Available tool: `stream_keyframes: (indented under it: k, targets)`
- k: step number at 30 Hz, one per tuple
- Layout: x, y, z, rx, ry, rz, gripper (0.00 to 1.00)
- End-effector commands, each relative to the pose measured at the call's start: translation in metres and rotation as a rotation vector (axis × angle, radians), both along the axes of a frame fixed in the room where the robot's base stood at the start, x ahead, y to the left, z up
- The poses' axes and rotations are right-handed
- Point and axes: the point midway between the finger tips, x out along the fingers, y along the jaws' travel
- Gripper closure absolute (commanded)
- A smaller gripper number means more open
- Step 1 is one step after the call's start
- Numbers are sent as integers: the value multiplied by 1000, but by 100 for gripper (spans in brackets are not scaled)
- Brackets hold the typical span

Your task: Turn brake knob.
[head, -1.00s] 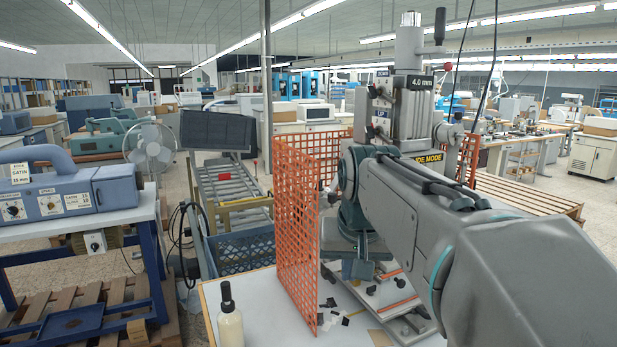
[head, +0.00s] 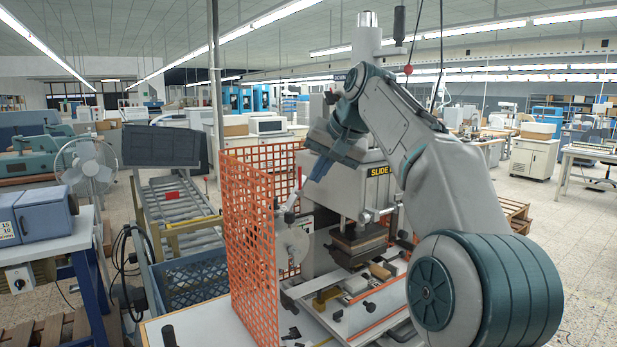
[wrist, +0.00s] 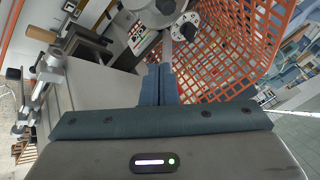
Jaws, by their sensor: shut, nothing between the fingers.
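My gripper (head: 320,170) is shut and empty, raised in front of the upper part of the grey stamping press (head: 318,262). In the wrist view its teal fingers (wrist: 159,72) are together and point toward the press's side. Beyond the fingertips, apart from them, is a white round dial with a black knob (wrist: 188,31). A larger round part with a dark centre (wrist: 165,7) is next to it at the top edge. I cannot read which knob is the brake knob. In the head view a pale disc (head: 294,243) shows partly behind the mesh.
An orange mesh guard (head: 249,235) stands close on the left of the press, and beside the fingers in the wrist view (wrist: 228,45). A lever with a white handle (head: 290,207) is between guard and press. A roller conveyor (head: 180,212) stands farther left.

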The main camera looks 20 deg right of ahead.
Motion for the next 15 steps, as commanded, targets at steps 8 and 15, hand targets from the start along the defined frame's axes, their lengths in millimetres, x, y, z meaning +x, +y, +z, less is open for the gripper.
stream_keyframes:
  k: [8,15]
  targets:
    - [33,15,-49,2,5,1,100]
    - [54,39,-62,0,0,2,100]
